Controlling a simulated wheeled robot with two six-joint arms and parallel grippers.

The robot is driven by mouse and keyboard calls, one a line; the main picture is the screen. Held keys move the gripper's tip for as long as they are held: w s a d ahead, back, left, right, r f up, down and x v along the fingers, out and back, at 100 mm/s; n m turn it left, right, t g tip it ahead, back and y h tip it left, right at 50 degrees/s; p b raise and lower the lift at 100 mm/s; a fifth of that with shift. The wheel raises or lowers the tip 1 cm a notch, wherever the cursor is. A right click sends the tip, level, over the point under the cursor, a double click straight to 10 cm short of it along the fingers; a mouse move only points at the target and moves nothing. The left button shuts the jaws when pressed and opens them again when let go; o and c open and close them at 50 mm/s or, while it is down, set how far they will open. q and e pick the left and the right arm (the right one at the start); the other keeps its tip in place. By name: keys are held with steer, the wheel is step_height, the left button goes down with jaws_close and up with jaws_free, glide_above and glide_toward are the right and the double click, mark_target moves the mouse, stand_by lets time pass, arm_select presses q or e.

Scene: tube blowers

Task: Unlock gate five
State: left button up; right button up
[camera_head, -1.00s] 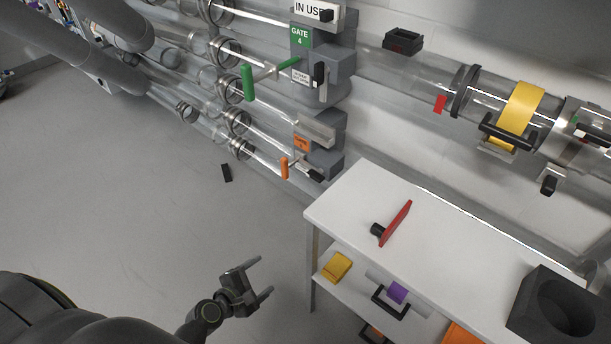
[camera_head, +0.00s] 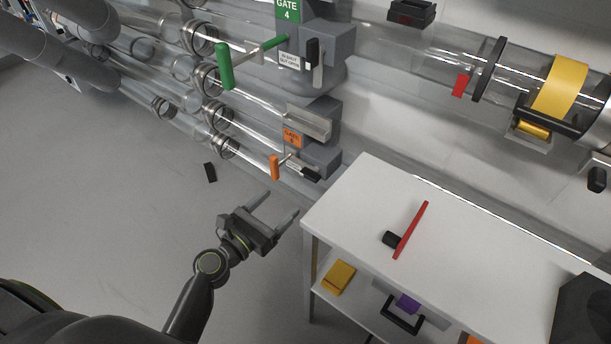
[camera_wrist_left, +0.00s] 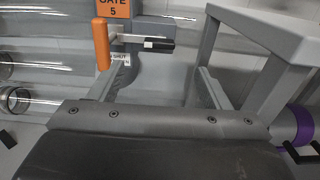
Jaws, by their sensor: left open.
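Gate five is the lower gate with an orange sign (camera_head: 291,138), which reads "GATE 5" in the left wrist view (camera_wrist_left: 114,7). Its orange handle (camera_head: 275,167) hangs upright on a rod at the gate's left; the handle also shows in the left wrist view (camera_wrist_left: 101,44). A black latch piece (camera_head: 311,174) sits at the gate's lower right, and it shows dark beside the rod in the left wrist view (camera_wrist_left: 160,46). My left gripper (camera_head: 283,208) is open and empty, below and in front of gate five, apart from it. My right gripper is not seen.
A white table (camera_head: 360,195) stands close right of my left gripper, with a red-handled tool (camera_head: 411,230) on top. A yellow block (camera_head: 339,276) lies on its lower shelf. Gate four's green handle (camera_head: 224,66) juts out above. Clear tubes run behind. Floor at left is mostly clear.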

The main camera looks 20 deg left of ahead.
mark_target(307, 176)
arm_select(q)
steer(key=x, duration=0.8)
steer(key=shift+w+d+f, duration=0.1)
steer(key=shift+w+d, duration=0.05)
steer(key=shift+w, duration=0.2)
steer(key=shift+b+x, duration=0.3)
steer(key=shift+x, duration=0.7)
steer(key=shift+w+d, duration=0.1)
steer(key=shift+w, duration=0.35)
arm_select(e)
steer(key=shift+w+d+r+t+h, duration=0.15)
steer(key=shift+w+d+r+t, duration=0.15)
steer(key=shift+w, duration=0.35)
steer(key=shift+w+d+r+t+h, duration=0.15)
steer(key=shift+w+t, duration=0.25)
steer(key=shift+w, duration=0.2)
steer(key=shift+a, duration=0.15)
arm_select(q)
steer(key=c, duration=1.4)
